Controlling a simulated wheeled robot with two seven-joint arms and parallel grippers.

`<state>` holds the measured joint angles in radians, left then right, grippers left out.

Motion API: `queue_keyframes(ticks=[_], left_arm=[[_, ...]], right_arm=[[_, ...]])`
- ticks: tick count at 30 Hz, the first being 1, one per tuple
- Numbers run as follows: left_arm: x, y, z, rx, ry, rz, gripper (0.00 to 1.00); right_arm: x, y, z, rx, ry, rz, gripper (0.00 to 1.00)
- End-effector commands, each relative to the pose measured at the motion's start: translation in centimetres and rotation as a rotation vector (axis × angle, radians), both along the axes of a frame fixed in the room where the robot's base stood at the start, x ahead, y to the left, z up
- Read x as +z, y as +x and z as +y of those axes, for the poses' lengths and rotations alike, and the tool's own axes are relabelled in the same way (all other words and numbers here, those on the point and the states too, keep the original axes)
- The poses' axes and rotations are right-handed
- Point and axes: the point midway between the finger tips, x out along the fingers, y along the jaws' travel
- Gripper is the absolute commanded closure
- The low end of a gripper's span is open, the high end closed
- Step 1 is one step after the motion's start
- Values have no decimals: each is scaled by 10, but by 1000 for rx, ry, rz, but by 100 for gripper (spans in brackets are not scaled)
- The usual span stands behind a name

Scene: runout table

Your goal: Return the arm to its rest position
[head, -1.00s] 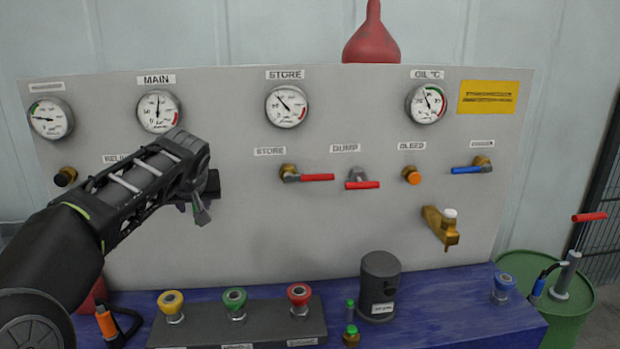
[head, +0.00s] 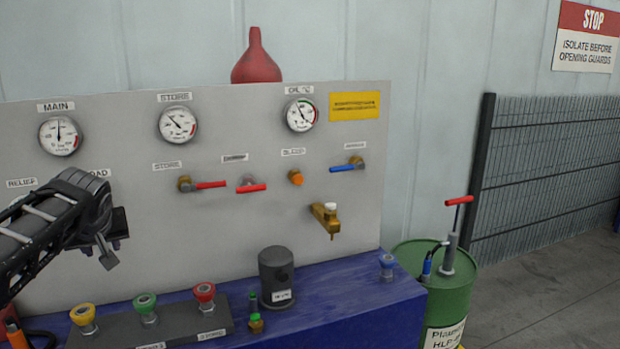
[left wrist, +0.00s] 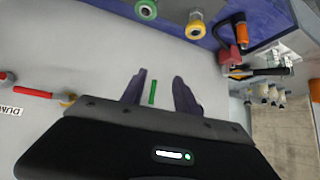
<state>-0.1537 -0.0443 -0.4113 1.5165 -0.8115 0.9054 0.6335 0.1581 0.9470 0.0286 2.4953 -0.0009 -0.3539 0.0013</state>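My left gripper (head: 112,246) is at the left of the head view, in front of the grey panel (head: 225,240) and below the LOAD label. In the left wrist view its two fingers (left wrist: 160,84) stand apart. A narrow green bar (left wrist: 153,92) shows between them against the panel; I cannot tell how far off it is. Nothing is seen gripped. The arm hides part of the panel around the RELIEF and LOAD labels. My right gripper is in neither view.
Yellow, green and red knobs (head: 146,306) stand on a dark block below the panel. A dark cylinder (head: 277,277) stands on the blue bench (head: 345,290). Red-handled valves (head: 210,185) and a brass tap (head: 325,216) stick out. A green drum (head: 450,300) stands right of the bench.

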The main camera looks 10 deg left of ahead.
Motion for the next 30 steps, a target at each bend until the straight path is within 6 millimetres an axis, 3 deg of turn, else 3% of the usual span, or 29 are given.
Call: queue_keyframes(ticks=[8,14,17,23,27,30], left_arm=[[6,27,-14,-135,42,-58,63],[-9,56,-51,-271,36,-105,63],[-27,73,-78,-346,26,-115,63],[-86,104,-147,-511,-16,-118,63],[-167,114,-218,-641,-85,-91,63],[-234,105,-268,-711,-150,-57,63]], right_arm=[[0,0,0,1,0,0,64],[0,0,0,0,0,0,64],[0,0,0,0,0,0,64],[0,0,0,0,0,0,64],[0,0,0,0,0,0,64],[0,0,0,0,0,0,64]])
